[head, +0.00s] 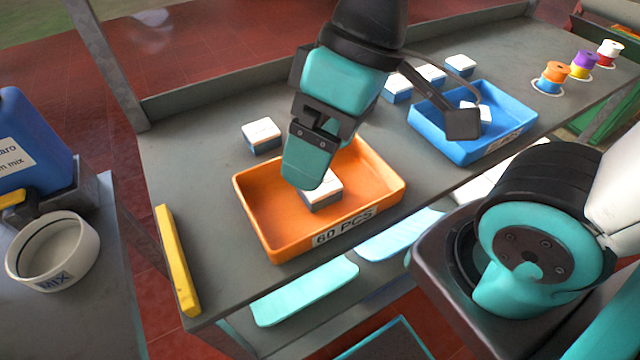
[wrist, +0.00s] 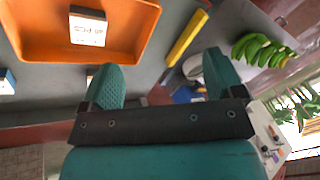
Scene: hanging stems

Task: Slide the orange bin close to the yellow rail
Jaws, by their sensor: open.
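The orange bin (head: 275,245) stands on the grey bench top near its front edge, with a "60 PCS" label on its front and a white-topped box (head: 323,188) inside. The yellow rail (head: 177,262) lies along the left end of the bench, with a strip of bare bench between it and the bin. My gripper (head: 308,172) is over the bin in the head view, partly hiding its inside and back wall. In the wrist view the teal fingers (wrist: 162,80) are spread with nothing between them; the orange bin (wrist: 130,45) is upper left and the yellow rail (wrist: 187,38) is right of it.
A blue bin (head: 462,148) stands farther right on the bench. A white-topped box (head: 262,136) sits behind the orange bin, and several more are at the back. Colored spools (head: 556,75) stand at the far right. A white "MIX" bowl (head: 55,250) is on a separate left surface.

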